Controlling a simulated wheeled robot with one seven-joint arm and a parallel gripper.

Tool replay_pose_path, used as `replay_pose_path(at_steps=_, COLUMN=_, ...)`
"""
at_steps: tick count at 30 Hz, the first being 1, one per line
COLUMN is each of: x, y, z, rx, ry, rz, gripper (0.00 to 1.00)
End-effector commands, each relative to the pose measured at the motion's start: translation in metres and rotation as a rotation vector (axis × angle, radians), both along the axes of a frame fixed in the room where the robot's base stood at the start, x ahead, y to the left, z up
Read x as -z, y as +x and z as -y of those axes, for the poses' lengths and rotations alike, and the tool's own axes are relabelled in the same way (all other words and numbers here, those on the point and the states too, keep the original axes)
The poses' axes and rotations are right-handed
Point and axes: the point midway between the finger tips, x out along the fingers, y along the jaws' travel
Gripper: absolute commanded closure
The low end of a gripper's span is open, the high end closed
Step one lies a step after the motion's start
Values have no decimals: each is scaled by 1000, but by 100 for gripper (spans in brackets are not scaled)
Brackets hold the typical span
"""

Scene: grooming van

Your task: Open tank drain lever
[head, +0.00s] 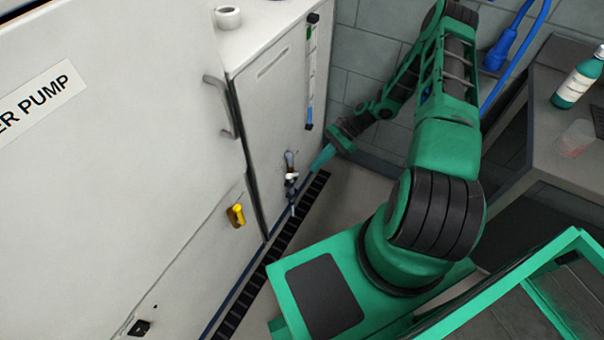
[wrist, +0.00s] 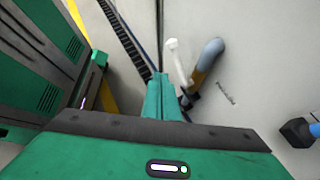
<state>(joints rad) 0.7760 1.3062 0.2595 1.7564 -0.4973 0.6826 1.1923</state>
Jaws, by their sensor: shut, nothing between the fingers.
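The tank drain lever is a small white handle (head: 291,177) low on the front of the white cabinet, near its bottom edge. It also shows in the wrist view as a white lever (wrist: 177,62) beside a grey-blue and brass pipe (wrist: 208,60). My gripper (head: 318,162) is shut and empty, just to the right of the drain fitting in the head view. In the wrist view its teal fingers (wrist: 163,97) point toward the lever's lower end. I cannot tell whether they touch it.
A yellow handle (head: 236,214) sits on the neighbouring panel at the left. A level gauge (head: 311,72) runs up the cabinet above the drain. A dark floor grate (head: 268,262) lies along the cabinet's foot. A grey counter (head: 545,120) with a bottle (head: 572,88) stands at the right.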

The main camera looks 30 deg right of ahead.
Motion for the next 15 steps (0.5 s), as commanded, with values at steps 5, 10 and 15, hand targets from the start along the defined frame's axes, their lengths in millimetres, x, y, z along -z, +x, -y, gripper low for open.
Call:
replay_pose_path(at_steps=5, x=15, y=-41, z=13, rx=433, ry=92, rz=-287, gripper=100)
replay_pose_path(at_steps=10, x=19, y=-63, z=20, rx=738, ry=194, rz=-515, gripper=100)
replay_pose_path(at_steps=15, x=19, y=-72, z=22, rx=880, ry=254, rz=-631, gripper=100)
